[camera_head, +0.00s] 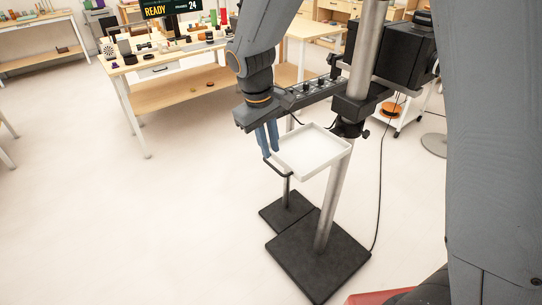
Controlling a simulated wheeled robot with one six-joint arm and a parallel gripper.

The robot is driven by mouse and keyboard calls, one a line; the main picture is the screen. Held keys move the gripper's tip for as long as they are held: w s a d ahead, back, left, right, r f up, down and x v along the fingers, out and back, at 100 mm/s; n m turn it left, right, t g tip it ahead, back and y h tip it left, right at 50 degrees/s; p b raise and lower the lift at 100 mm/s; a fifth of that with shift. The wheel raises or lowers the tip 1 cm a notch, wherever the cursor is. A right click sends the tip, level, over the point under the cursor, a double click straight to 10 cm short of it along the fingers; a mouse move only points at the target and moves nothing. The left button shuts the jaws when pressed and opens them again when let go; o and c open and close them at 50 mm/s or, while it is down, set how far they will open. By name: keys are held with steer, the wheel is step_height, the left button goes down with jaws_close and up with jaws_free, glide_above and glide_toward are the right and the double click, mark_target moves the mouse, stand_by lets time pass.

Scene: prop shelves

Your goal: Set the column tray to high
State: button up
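A white square tray (318,152) with a raised rim sits on a thin metal column (287,188) that rises from a black base plate. A dark handle bar (281,170) sticks out at the tray's front left edge. My gripper (271,150) points down with its two blue fingers at the tray's left corner, just above the far end of the handle bar. The fingers are close together; I cannot tell whether they touch the bar or hold it. The tray looks empty.
A taller stand with a metal pole (325,215) and black base plate (318,257) rises beside the tray, carrying a black device (400,50) with a hanging cable. A wooden workbench (150,66) with small items stands behind. The floor at left is clear.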

steer(key=shift+s+a+r, duration=0.1)
steer(key=shift+r, duration=0.6)
steer(key=shift+s+a+r, duration=0.1)
steer(key=shift+r, duration=0.55)
steer(key=s+d+f+m, duration=0.2)
steer(key=s+d+m, duration=0.1)
steer(key=s+d, duration=0.4)
steer(key=s+d+f+m+y, duration=0.1)
steer(key=s+d+f+m, duration=0.1)
steer(key=s+d+m, duration=0.2)
steer(key=s+d+b, duration=0.1)
steer(key=s+d, duration=0.1)
steer(key=d, duration=0.2)
steer(key=shift+s+d+y, duration=0.3)
steer(key=shift+s+d, duration=0.05)
steer(key=shift+d, duration=0.05)
